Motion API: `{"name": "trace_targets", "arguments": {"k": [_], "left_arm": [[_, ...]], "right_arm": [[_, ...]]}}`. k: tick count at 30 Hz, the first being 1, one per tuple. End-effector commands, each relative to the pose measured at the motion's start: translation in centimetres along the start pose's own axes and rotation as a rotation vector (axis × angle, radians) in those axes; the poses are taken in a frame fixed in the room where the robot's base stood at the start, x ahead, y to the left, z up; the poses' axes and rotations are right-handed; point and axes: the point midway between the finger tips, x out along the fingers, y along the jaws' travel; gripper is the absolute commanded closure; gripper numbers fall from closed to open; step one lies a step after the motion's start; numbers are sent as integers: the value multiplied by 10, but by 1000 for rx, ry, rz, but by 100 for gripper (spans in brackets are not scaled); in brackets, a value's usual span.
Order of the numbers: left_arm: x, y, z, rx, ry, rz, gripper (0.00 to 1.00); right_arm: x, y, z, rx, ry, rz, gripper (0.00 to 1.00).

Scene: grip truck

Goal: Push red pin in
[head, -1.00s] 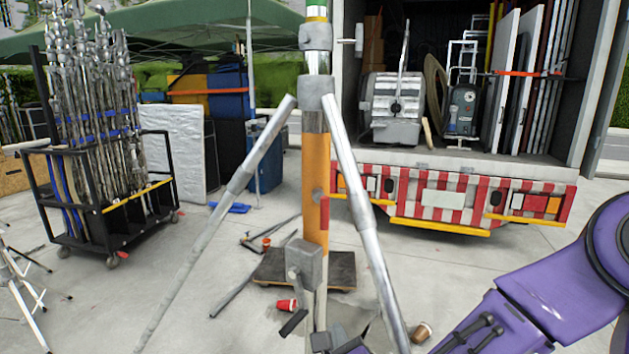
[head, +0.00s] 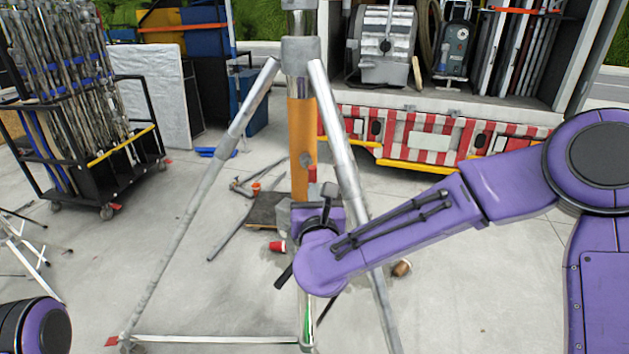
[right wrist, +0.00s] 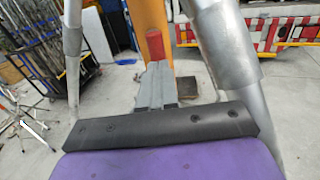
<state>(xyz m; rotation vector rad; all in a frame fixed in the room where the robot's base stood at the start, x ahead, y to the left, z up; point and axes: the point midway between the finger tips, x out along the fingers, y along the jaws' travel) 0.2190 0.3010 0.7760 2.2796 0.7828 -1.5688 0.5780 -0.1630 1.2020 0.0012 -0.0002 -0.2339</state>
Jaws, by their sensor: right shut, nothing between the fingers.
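The red pin (head: 312,174) sticks out of the right side of the orange section (head: 301,130) of the stand's upright column. It also shows in the right wrist view (right wrist: 155,45), just beyond my gripper's tips. My right gripper (right wrist: 159,67) is shut and empty, its grey fingers pointing at the pin. I cannot tell whether the tips touch it. In the head view my right wrist is in front of the lower column and hides part of it. My left gripper is out of view; only part of the left arm shows at the lower left.
Metal stand legs (head: 340,140) slope down on both sides of the column, close to my right arm. A black cart of stands (head: 145,150) is at the left. A truck with a striped tailgate (head: 430,140) is behind.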

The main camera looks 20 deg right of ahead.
Motion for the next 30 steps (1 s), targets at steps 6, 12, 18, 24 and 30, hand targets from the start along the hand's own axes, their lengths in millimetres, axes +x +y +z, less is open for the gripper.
{"name": "trace_targets", "arguments": {"k": [6,12,18,24,30], "left_arm": [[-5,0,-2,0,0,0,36],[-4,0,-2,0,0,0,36],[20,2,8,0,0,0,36],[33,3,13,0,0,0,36],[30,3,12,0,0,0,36]], "right_arm": [[9,0,-1,-1,0,-1,100],[9,0,-1,-1,0,0,100],[33,2,-9,5,0,-3,100],[58,5,-4,1,0,-1,100],[60,5,0,0,-2,-2,100]]}}
